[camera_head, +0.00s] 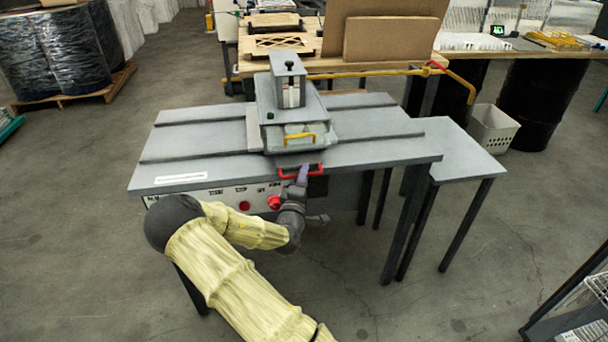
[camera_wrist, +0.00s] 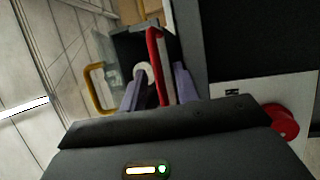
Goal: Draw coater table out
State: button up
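The coater table (camera_head: 195,172) is a grey slab on dark legs, with a small coater unit (camera_head: 289,85) on top. A red handle (camera_head: 285,173) is on its front edge, and a yellow handle (camera_head: 300,137) is above it on the unit. My gripper (camera_head: 303,174) is at the red handle. In the wrist view, the red handle (camera_wrist: 156,62) runs between the two purple fingers of my gripper (camera_wrist: 159,88). The fingers stand apart, with a visible gap beside the handle. The yellow handle (camera_wrist: 96,90) is left of the fingers.
A front panel (camera_head: 225,197) with a red knob (camera_head: 274,202) is below the tabletop, close to my wrist. A lower grey side table (camera_head: 455,150) stands at the right. A workbench with boards (camera_head: 390,40) is behind. A wire rack (camera_head: 585,300) is at lower right. The floor in front is clear.

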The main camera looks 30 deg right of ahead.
jog(key=shift+w+d+r, duration=0.1)
jog(key=shift+w+d, duration=0.15)
jog(key=shift+w, duration=0.15)
grip_shut()
jog(key=shift+a, duration=0.15)
